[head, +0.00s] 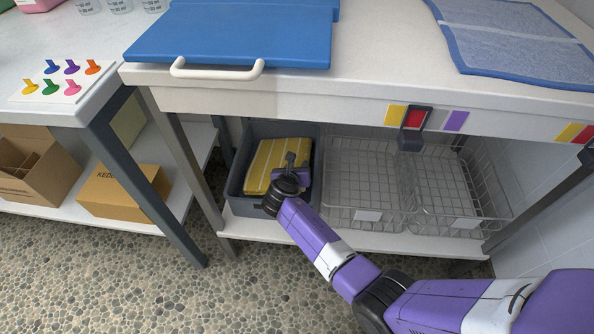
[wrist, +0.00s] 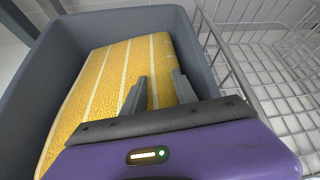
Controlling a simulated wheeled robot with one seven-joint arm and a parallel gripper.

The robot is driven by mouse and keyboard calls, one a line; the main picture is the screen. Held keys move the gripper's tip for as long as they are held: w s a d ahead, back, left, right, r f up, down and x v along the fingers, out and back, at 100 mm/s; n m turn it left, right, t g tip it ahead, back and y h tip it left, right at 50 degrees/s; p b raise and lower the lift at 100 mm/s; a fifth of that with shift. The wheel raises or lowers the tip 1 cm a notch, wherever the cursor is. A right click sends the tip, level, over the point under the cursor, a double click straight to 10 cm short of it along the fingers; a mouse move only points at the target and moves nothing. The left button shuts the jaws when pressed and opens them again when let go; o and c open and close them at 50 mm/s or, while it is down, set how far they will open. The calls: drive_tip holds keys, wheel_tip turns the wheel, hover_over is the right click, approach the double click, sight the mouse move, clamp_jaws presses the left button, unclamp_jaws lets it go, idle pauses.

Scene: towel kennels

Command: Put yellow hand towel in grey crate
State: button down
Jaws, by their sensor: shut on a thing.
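The yellow hand towel (head: 266,160), with white stripes, lies inside the grey crate (head: 241,207) on the shelf under the white table. My gripper (head: 292,160) reaches into the crate from the front right and is shut on the towel. In the wrist view the towel (wrist: 105,80) looks flat and folded, within the walls of the crate (wrist: 45,70). The fingers of my gripper (wrist: 158,84) are at its right part. My gripper hides the towel's near right part, and whether the towel touches the crate floor cannot be told.
Two wire baskets (head: 366,218) stand right of the crate, close beside it. The table edge (head: 300,98) overhangs the shelf, with a dark bracket (head: 413,130) above the baskets. A table leg (head: 190,165) stands left of the crate. Cardboard boxes (head: 122,194) sit on the left shelf.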

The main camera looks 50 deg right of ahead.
drive_tip(key=shift+f, duration=0.2)
drive_tip(key=c, duration=1)
unclamp_jaws()
drive_tip(key=shift+o, duration=0.2)
drive_tip(key=shift+s+a+r+p, duration=0.1)
drive_tip(key=shift+a+r+p, duration=0.15)
drive_tip(key=shift+p, duration=0.1)
drive_tip(key=p+v, duration=0.6)
drive_tip(key=v, duration=0.5)
drive_tip(key=shift+s, duration=0.15)
drive_tip(key=shift+a+r, duration=0.1)
